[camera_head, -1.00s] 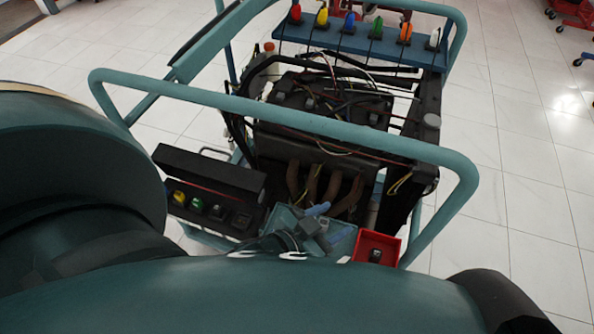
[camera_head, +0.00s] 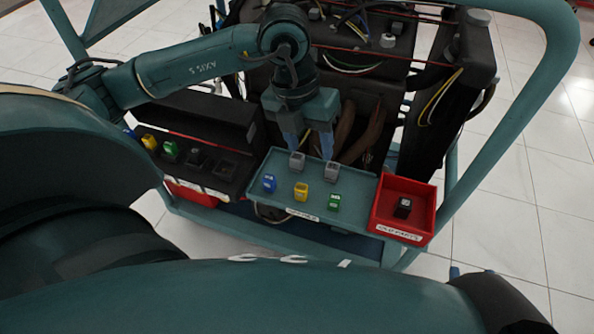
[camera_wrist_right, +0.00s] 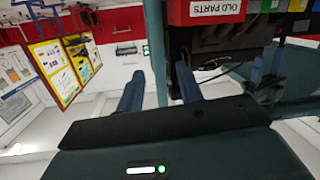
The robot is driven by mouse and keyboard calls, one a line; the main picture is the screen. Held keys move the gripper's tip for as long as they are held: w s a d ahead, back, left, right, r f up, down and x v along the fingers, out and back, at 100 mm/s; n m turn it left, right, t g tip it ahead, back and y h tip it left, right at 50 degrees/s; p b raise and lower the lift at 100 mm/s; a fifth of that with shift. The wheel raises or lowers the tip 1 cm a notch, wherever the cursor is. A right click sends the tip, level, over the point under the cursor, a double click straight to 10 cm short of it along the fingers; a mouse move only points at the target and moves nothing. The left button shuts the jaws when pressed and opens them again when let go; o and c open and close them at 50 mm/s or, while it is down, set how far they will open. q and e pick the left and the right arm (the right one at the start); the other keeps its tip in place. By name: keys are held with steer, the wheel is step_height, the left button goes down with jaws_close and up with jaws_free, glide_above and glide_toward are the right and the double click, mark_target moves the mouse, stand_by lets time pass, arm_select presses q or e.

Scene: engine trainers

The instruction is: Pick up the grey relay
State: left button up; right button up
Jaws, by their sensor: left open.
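Two grey relays show at the back of the teal tray (camera_head: 262,192) in the head view: one grey relay (camera_head: 297,161) at left and another grey relay (camera_head: 332,172) to its right. My left gripper (camera_head: 308,150) is open and points down over the back of the tray. Its left fingertip is just above or behind the left grey relay, and its right fingertip is close to the right one. I cannot tell whether they touch. My right gripper (camera_wrist_right: 160,88) is open and empty in the right wrist view, away from the tray.
Blue (camera_head: 269,183), yellow (camera_head: 301,192) and green (camera_head: 334,202) relays stand in the tray's front. A red bin (camera_head: 388,224) to the right holds a black relay (camera_head: 403,207). A black fuse box (camera_head: 225,170) lies left. The frame rail (camera_head: 545,90) curves around at right.

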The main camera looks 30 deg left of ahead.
arm_select(q)
steer(key=n+y, duration=0.1)
steer(key=y, duration=0.1)
glide_toward(297, 157)
steer(key=shift+t, duration=0.5)
steer(key=f+b, duration=0.1)
steer(key=f, duration=0.1)
steer(key=s+f+b, duration=0.1)
steer(key=f, duration=0.1)
steer(key=shift+d+f, duration=0.15)
steer(key=shift+f, duration=0.2)
steer(key=shift+f+b, duration=0.3)
steer(key=shift+f, duration=0.15)
steer(key=f, duration=0.1)
steer(key=w+f+b, duration=0.1)
steer(key=f, duration=0.1)
steer(key=w+f, duration=0.1)
steer(key=f, duration=0.1)
steer(key=shift+a+b, duration=0.2)
steer(key=shift+b, duration=0.2)
steer(key=shift+s, duration=0.1)
steer(key=c, duration=1.1)
arm_select(e)
steer(key=shift+s+a+f+n+t+y, duration=0.1)
steer(key=shift+a+n+t+y, duration=0.35)
steer(key=shift+t+y, duration=0.15)
steer(key=shift+s+a+n+t+y, duration=0.1)
steer(key=shift+a+n+t+y, duration=0.25)
steer(key=shift+n+t+y, duration=0.25)
